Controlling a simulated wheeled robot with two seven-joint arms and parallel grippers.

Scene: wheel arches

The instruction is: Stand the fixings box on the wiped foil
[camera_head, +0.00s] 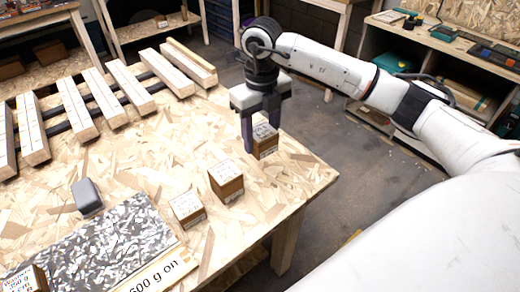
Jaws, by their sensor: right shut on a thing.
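My right gripper (262,128) points down at the right edge of the wooden table and is shut on a small brown box (266,148) with a white printed top. I cannot tell whether this box touches the table. Its print is too small to read. A speckled black-and-white sheet (110,245), perhaps the foil, lies at the front left of the table. A strip beside it reads "600 g on". A box marked "Washers" (22,282) is at the sheet's front left, partly cut off by the frame. My left gripper is not in view.
Two similar boxes, one nearer the sheet (187,210) and one further right (226,181), stand on the table (150,170) between sheet and gripper. A grey block (87,196) lies behind the sheet. Slatted wooden racks (120,85) fill the table's back.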

